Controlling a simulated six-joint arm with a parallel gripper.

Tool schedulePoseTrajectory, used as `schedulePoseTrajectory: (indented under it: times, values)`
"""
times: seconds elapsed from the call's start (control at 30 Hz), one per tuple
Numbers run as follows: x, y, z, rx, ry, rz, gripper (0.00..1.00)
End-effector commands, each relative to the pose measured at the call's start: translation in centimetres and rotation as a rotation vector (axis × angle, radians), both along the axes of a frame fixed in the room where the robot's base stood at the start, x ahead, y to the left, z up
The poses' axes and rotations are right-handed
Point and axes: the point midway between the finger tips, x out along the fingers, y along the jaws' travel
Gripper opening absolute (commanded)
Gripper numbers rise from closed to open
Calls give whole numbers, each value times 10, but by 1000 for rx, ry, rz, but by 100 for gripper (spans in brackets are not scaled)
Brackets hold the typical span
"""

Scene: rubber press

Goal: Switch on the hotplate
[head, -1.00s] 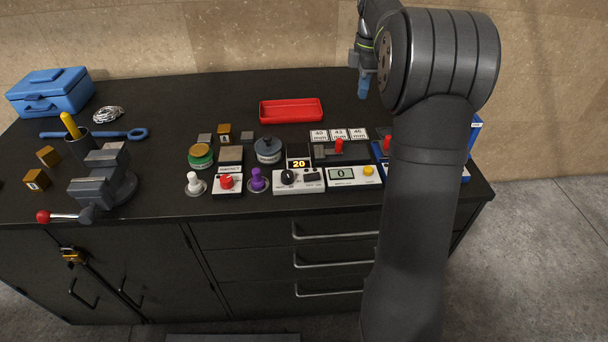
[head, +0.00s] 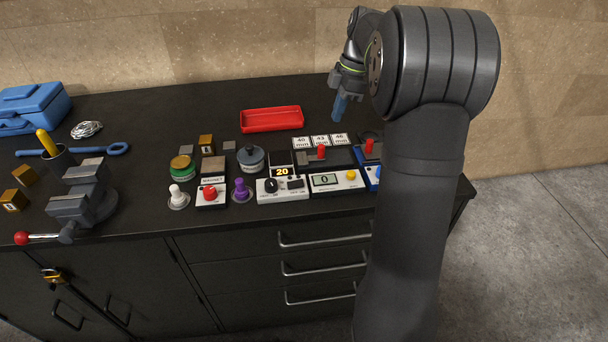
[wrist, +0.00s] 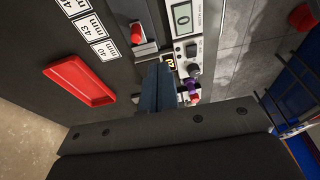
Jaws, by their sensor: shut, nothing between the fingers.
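The hotplate is the white control box (head: 282,190) with an amber display reading 20, a black knob (head: 270,185) and a dark switch (head: 295,183). A dark plate (head: 281,159) lies behind the display. My gripper (head: 340,112) is shut and empty, pointing down above the back of the bench, behind the hotplate and right of the red tray. In the wrist view my shut blue fingers (wrist: 158,88) cover part of the scene. The amber display (wrist: 170,62) and the knob (wrist: 191,50) show beyond them. The switch's position is too small to tell.
A white meter reading 0 (head: 325,182) with a yellow button adjoins the hotplate on the right. A purple-handled stamp (head: 242,190) stands on its left. Behind are a red-handled slide (head: 321,153), number cards (head: 320,140) and the red tray (head: 272,119).

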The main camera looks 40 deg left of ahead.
Motion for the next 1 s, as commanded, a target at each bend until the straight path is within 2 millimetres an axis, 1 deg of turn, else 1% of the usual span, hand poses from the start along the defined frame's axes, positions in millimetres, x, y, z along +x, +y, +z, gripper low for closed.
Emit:
schedulePoseTrajectory:
  times: [0.03, 0.2, 0.33, 0.5, 0.83, 0.93, 1.0]
  values:
    - [-13, -7, -4, 40, 46, -1, 0]
    - [-50, -17, -14, 178, 175, -5, 0]
    - [-67, -21, -16, 254, 230, -14, 0]
    - [-76, -23, -17, 294, 256, -21, 0]
    - [-76, -22, -18, 295, 256, -20, 0]
    - [-79, -19, -23, 294, 258, -19, 0]
    - [-83, -15, -30, 294, 259, -19, 0]
